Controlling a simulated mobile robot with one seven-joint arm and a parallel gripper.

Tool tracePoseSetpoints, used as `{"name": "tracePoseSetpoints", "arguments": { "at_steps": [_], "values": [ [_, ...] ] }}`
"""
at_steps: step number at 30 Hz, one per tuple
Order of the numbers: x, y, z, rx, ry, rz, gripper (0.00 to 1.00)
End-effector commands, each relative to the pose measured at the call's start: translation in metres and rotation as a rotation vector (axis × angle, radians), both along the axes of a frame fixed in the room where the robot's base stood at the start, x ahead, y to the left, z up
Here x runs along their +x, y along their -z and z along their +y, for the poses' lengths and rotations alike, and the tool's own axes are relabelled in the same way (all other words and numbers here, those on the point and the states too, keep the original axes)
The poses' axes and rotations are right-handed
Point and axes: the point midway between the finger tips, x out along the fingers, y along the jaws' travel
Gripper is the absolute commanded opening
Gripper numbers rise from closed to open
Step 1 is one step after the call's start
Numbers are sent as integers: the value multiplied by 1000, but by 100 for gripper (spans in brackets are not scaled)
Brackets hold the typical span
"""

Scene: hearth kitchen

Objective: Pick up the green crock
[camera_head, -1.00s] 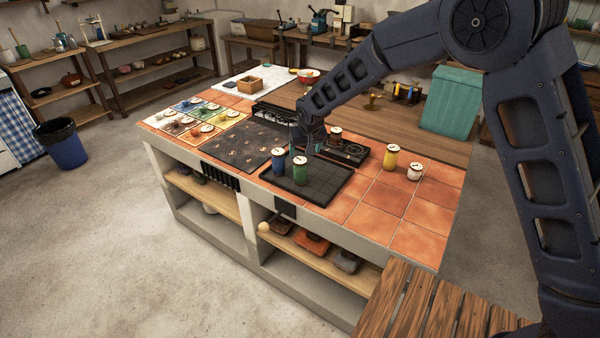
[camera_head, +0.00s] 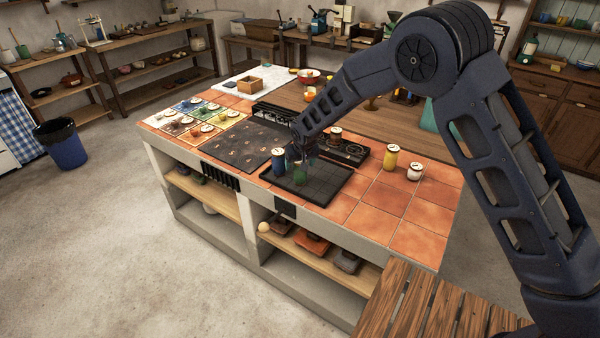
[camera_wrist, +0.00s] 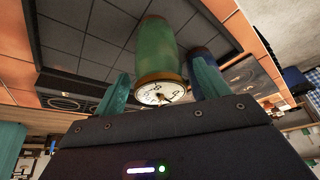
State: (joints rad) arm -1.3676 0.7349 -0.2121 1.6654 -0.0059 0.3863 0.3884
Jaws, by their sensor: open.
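The green crock (camera_wrist: 157,48) stands on the dark tiled mat (camera_wrist: 88,40) and has a pale, dial-like lid. In the head view the crock (camera_head: 300,175) is partly hidden by my gripper (camera_head: 301,160), which is at its upper part. In the wrist view the teal fingers of my gripper (camera_wrist: 160,72) are open, one on each side of the crock's lid end, with gaps showing. I cannot tell how far down they reach. A blue crock (camera_head: 278,161) stands close on the left in the head view; it also shows behind a finger in the wrist view (camera_wrist: 203,53).
A yellow crock (camera_head: 391,158) and a white crock (camera_head: 415,172) stand to the right on the orange tiles (camera_head: 385,199). A burner unit (camera_head: 345,150) lies behind the mat. The front right tiles are clear.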

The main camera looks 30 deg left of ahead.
Motion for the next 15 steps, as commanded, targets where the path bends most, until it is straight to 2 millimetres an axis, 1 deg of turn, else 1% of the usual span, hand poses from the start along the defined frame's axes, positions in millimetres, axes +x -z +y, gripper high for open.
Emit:
{"name": "tracePoseSetpoints", "arguments": {
  "at_steps": [1, 3, 11, 14, 15],
  "values": [
    [2, 7, 2, -1, 0, 0, 74],
    [3, 14, 4, -1, 0, 1, 74],
    [4, 16, 5, 1, 0, 0, 74],
    [4, 16, 5, 1, 0, -1, 56],
    [4, 16, 5, 1, 0, -1, 48]
  ]
}}
